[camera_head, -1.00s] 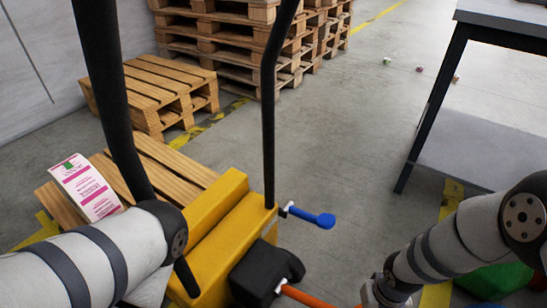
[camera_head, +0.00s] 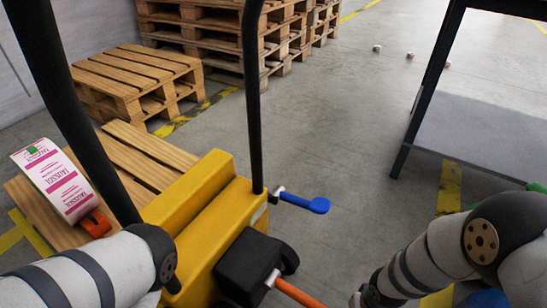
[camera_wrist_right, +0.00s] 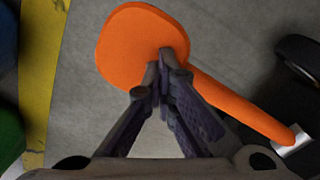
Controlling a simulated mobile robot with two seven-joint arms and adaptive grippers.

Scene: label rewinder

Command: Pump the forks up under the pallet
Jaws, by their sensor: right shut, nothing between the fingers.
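The yellow pallet truck (camera_head: 215,205) stands at the lower middle of the head view, with a tall black handle frame (camera_head: 253,110) and a blue lever (camera_head: 305,202) on its right side. Its orange pedal (camera_head: 300,293) sticks out low to the right; its broad orange pad (camera_wrist_right: 135,45) fills the top of the right wrist view. My right gripper (camera_wrist_right: 163,72) is shut and empty, its fingertips over the lower edge of the pad; contact cannot be told. The wooden pallet (camera_head: 140,155) lies behind the truck's yellow body. The forks are hidden. My left gripper is out of view.
A label roll (camera_head: 58,182) with pink print stands on the pallet, beside a small orange thing (camera_head: 95,223). A low pallet stack (camera_head: 135,80) and taller stacks (camera_head: 225,30) stand behind. A dark-legged table (camera_head: 425,100) is at right. Open floor lies between.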

